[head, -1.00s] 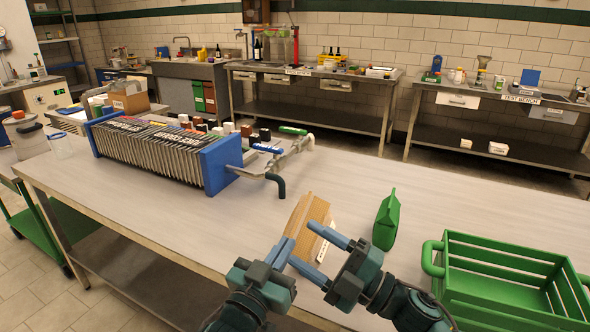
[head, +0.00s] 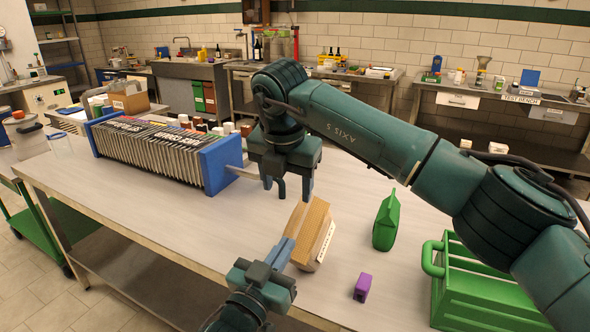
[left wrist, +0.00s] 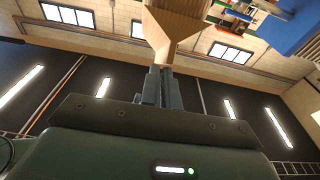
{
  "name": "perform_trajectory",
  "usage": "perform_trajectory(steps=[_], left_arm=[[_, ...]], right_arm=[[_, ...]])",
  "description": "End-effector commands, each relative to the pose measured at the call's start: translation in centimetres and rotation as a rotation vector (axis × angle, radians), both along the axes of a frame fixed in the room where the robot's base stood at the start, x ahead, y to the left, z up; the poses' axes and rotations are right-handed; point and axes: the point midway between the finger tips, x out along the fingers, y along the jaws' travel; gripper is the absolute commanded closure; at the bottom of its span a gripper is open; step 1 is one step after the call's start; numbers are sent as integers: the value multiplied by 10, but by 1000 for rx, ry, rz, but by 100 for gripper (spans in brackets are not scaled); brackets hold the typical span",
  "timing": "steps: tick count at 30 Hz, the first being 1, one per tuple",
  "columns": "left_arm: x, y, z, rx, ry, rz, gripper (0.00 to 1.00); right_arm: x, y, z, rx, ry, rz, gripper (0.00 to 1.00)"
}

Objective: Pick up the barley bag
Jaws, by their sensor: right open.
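The barley bag, a tan paper bag (head: 316,233) with a white label on its right side, is at the middle of the table in the head view, tilted. My right gripper (head: 288,188) is open and empty, pointing down just behind and left of the bag. I cannot tell whether the bag touches the table.
A small purple box (head: 362,287) lies nearer. A green slatted crate (head: 458,300) is at the right, partly behind my right arm. The table's front left is clear.

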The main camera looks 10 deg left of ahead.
Motion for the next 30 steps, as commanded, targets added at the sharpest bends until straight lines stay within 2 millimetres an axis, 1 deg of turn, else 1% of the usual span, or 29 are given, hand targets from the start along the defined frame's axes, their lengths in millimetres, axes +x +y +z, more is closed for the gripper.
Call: perform_trajectory(steps=[1, 3, 6, 17, 20, 23, 30], left_arm=[[0, -2, -12, 6, 28, -1, 100], [0, -2, -12, 6, 28, -1, 100], [0, -2, -12, 6, 28, -1, 100], [0, -2, -12, 6, 28, -1, 100], [0, -2, -12, 6, 28, -1, 100], [0, -1, -12, 6, 28, -1, 100], [0, -2, -12, 6, 28, -1, 100]], right_arm=[[3, -4, 9, -43, -38, -41, 40], [7, -10, 17, -80, -71, -85, 40], [9, -14, 22, -104, -94, -115, 40], [9, -14, 20, -106, -94, -116, 40], [12, -15, 13, -105, -92, -116, 40], [17, -17, 0, -106, -91, -116, 40], [33, -23, -43, -105, -90, -117, 40]])
